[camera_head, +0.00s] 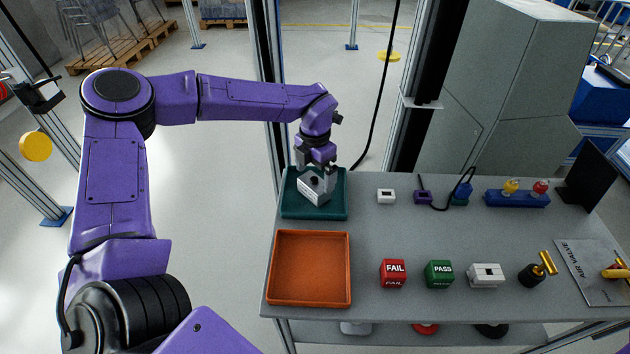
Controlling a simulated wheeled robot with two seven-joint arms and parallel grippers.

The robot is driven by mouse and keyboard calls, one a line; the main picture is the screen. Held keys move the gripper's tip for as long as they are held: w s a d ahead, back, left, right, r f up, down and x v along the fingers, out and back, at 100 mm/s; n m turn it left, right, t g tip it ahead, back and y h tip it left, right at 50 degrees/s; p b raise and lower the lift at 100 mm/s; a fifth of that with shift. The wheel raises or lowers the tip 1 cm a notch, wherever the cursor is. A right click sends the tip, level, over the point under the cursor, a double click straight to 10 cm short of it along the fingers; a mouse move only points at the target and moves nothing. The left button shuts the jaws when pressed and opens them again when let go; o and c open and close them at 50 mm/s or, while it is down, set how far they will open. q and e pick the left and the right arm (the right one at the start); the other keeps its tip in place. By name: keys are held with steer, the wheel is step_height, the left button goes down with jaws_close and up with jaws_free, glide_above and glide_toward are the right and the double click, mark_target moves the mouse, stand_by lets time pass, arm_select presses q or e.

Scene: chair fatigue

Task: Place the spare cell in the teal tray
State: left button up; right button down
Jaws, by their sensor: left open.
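The teal tray (334,211) stands at the back left of the grey table. A light grey metal block with a dark round spot, which looks like the spare cell (314,192), is at the tray, turned at an angle. My left gripper (316,172) points down over the tray, open, with its fingers right at the top of the cell. Whether the fingers touch the cell, and whether it rests fully on the tray floor, I cannot tell. The fingers partly hide the cell. My right gripper is out of view.
An empty orange tray (310,292) is in front of the teal one. To the right are a red FAIL block (393,273), a green PASS block (439,274), a white block (486,275), and a small white part (386,196). A dark upright post (424,80) stands behind the table.

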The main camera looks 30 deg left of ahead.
mark_target(315, 181)
arm_select(q)
step_height(315, 181, up, 9)
steer(key=shift+f, duration=0.15)
stand_by(0.4)
